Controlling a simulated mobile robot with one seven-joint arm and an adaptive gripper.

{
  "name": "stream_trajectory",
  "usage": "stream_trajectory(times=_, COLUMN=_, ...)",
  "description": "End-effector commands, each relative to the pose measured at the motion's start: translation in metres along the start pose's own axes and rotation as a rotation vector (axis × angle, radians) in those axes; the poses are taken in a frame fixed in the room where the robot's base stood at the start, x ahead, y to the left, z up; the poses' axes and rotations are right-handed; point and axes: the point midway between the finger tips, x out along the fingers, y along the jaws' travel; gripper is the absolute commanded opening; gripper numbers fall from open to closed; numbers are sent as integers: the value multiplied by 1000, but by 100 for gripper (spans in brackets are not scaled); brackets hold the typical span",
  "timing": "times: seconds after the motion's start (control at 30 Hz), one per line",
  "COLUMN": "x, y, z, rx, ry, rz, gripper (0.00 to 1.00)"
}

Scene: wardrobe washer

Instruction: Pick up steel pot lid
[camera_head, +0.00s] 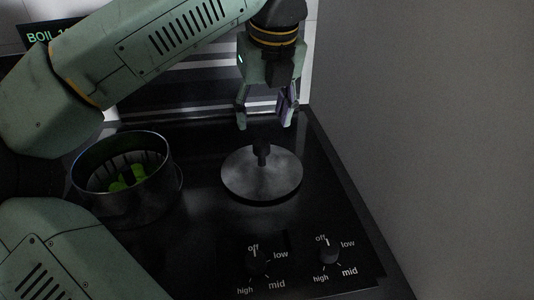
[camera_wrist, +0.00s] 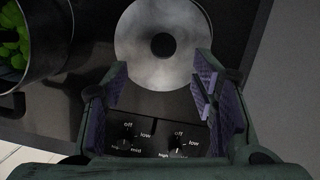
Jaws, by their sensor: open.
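The steel pot lid (camera_head: 262,181) is a round grey metal disc with a dark knob (camera_head: 263,154) at its centre. It lies on the black stovetop, right of the pot. In the wrist view the lid (camera_wrist: 190,35) is at the top centre, with its knob (camera_wrist: 163,45) facing the camera. My gripper (camera_head: 266,124) is open and empty, pointing down above the lid and a little behind the knob in the head view. In the wrist view the fingers of my gripper (camera_wrist: 164,105) are spread apart, with stove dials visible between them.
A dark pot (camera_head: 125,205) with green pieces inside stands left of the lid. Two dials, the left dial (camera_head: 257,262) and the right dial (camera_head: 328,254), sit at the stove's front. A grey wall (camera_head: 430,130) rises close on the right.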

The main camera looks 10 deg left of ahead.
Motion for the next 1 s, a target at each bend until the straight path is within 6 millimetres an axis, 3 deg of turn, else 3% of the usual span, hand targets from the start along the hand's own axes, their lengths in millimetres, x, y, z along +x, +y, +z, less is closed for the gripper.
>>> stream_trajectory(times=0.2, x=34, y=1, z=0, rx=-1, ry=3, rz=3, gripper=53)
stream_trajectory(times=0.47, x=55, y=-2, z=1, rx=2, ry=3, rz=0, gripper=53)
stream_trajectory(times=0.73, x=93, y=-6, z=3, rx=1, ry=4, rz=-1, gripper=53)
stream_trajectory(times=1.0, x=102, y=-6, z=3, rx=1, ry=1, rz=-1, gripper=53)
